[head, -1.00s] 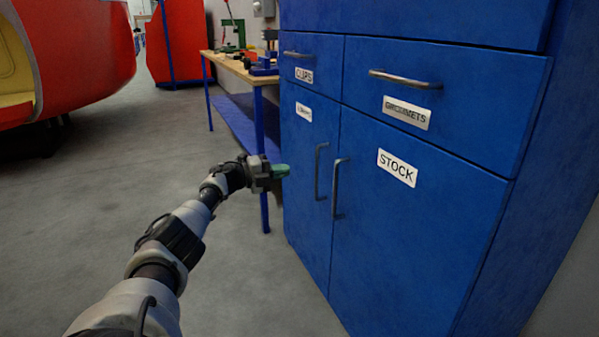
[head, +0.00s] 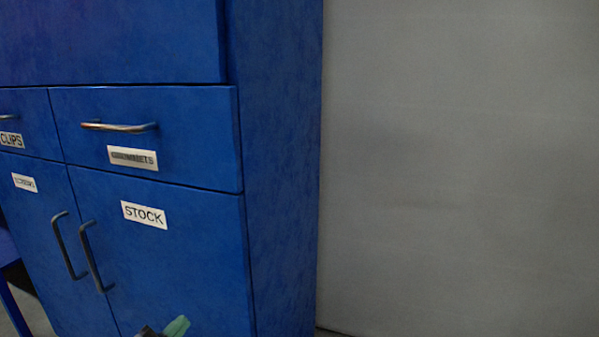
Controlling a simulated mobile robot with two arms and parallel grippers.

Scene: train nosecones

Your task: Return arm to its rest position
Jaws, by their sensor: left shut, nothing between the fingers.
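My left gripper (head: 165,330) shows only as a dark part and a green fingertip at the bottom edge, in front of the STOCK door (head: 170,265) of the blue cabinet. It is shut and holds nothing. The rest of my left arm is below the picture. My right gripper is not in view.
The blue cabinet (head: 280,180) has shut drawers and doors with metal handles; one drawer handle (head: 120,127) and a door handle (head: 95,257) stick out. A bare grey wall (head: 460,170) fills the right. A bit of floor and a blue bench leg show at lower left.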

